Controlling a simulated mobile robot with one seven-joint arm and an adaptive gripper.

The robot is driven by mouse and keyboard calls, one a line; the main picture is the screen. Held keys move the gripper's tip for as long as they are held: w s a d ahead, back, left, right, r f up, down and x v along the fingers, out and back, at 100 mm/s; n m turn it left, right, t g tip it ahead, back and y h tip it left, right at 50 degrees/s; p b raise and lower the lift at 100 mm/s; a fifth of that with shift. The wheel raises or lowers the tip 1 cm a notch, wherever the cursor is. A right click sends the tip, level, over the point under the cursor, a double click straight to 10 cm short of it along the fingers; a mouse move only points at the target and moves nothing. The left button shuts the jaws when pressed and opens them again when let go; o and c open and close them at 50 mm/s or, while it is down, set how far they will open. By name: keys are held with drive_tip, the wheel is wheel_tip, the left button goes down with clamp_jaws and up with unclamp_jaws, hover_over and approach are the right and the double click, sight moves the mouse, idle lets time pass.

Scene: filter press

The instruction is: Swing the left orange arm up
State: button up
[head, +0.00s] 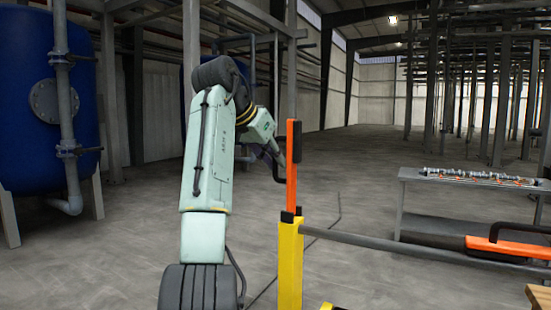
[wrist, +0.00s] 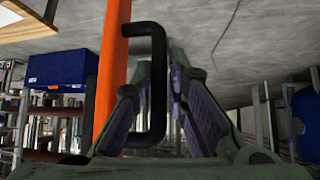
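The left orange arm (head: 291,165) stands upright on top of a yellow post (head: 290,265) in the head view. Its black handle (head: 278,168) sticks out to the left, towards my gripper (head: 272,150). In the wrist view the orange arm (wrist: 112,75) runs down the left side, and the bracket-shaped handle (wrist: 158,85) crosses between the fingers of my gripper (wrist: 163,68). The fingers are apart, with a narrow gap showing between the handle and the right finger. The handle lies close to the left finger and overlaps it; contact cannot be made out.
A second orange arm (head: 500,248) with a black handle lies level at the right. A grey rail (head: 385,244) runs right from the yellow post. A grey table (head: 415,195) with parts stands behind. Blue tanks (head: 35,110) stand at the left. Open floor lies between.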

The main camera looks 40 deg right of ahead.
drive_tip(key=shift+o, duration=0.4)
drive_tip(key=v, duration=1.2)
